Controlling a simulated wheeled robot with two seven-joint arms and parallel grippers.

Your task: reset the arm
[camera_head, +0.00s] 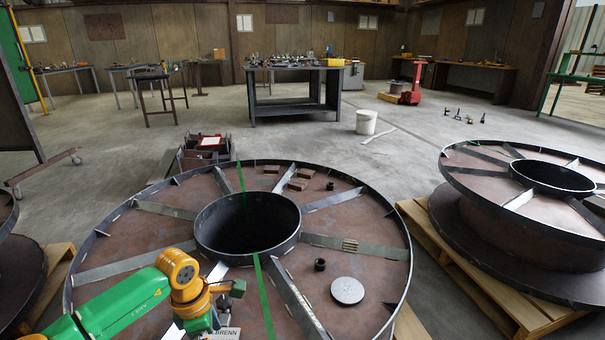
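My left arm, green with orange joints, comes in from the lower left over the near steel reel (330,225). Its end (222,303) is low over the reel's near side, left of the green stripe. The fingers are small and partly hidden, so I cannot tell whether this gripper is open or shut, or whether it touches the reel. My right arm and gripper are not in view.
On the near reel lie a grey disc (347,290), a small dark ring (320,264) and several brown blocks (298,184). A second reel (480,213) stands on a pallet at right. A white bucket (366,122) and workbench (293,88) stand behind, with open floor between.

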